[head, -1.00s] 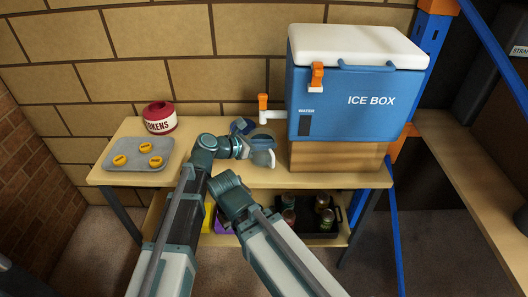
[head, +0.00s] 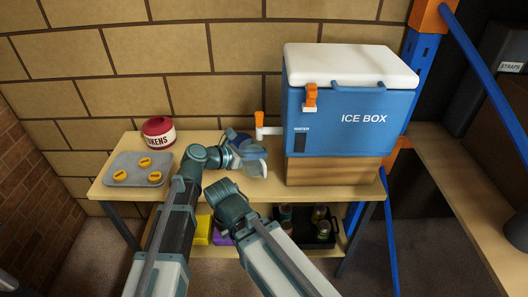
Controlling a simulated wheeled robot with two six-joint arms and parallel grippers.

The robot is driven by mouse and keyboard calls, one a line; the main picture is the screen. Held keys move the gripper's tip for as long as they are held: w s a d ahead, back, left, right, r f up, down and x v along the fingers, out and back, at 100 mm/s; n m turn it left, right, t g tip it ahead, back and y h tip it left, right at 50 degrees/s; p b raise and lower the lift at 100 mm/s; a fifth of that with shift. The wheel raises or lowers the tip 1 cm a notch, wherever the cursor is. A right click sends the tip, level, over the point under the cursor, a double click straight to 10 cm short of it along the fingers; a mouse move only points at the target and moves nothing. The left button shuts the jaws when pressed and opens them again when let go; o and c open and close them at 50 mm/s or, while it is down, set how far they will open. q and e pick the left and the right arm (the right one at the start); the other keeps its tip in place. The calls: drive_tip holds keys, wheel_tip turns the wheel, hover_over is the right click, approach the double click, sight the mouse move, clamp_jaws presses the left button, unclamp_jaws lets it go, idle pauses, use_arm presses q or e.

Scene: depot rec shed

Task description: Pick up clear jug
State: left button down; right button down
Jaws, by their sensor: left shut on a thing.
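The clear jug (head: 235,137) is mostly hidden behind my left gripper; only a bluish part of it shows above and behind the fingers. It is over the wooden table, left of the ice box and near its tap. My left gripper (head: 256,161) is shut on the jug. I cannot tell whether the jug's base touches the table. My right arm comes in from the lower right and its gripper is not visible.
The blue ice box (head: 362,118) with an orange-handled tap (head: 260,122) stands on a wooden block (head: 335,170). A red token tub (head: 158,132) and a grey tray (head: 118,164) with yellow rings are at left. A dark crate (head: 325,238) with jars is on the lower shelf.

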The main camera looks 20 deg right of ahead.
use_arm(q)
drive_tip(key=s+a, duration=0.2)
drive_tip(key=a, duration=0.5)
drive_tip(key=s+a, duration=0.3)
drive_tip(key=a, duration=0.5)
